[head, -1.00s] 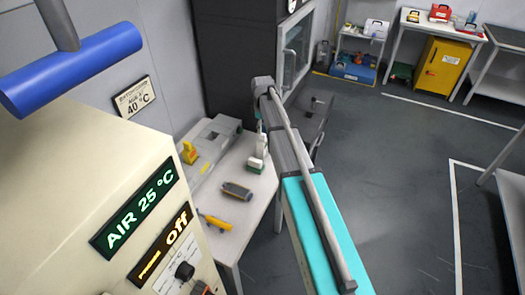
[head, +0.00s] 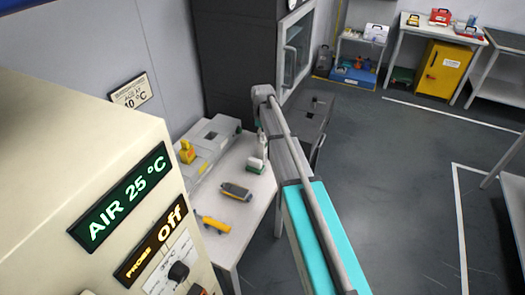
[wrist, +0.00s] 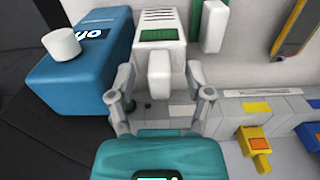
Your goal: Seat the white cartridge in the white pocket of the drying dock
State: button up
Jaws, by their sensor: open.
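A white block with a green label and slots (wrist: 160,32), which looks like the white cartridge, stands upright in the wrist view. Its pale upright grip (wrist: 159,75) is between the spread fingers of my gripper (wrist: 160,98), with gaps at both sides. My gripper is open and holds nothing. The grey dock (wrist: 285,105) runs to the right, with a yellow cartridge (wrist: 255,142) at it. The dock also shows in the head view (head: 217,133). I cannot make out the white pocket. A white-and-green piece shows beside my arm in the head view (head: 256,165).
A blue box with a white knob (wrist: 85,65) stands left of my gripper. A second white-and-green piece (wrist: 213,25) is to the right. A grey device (head: 235,191) and a yellow tool (head: 213,223) lie on the white table (head: 235,240).

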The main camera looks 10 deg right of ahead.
dwell(0.3)
grip_shut()
jog(key=shift+r, duration=0.15)
dwell(0.5)
notch_tip(320, 180, up, 2)
jog(key=shift+r+p, duration=0.1)
jog(key=shift+p, duration=1.15)
jog(key=s+r+p, duration=1)
jog(key=s, duration=0.4)
jog(key=shift+r+p, duration=0.25)
jog(key=shift+p, duration=0.05)
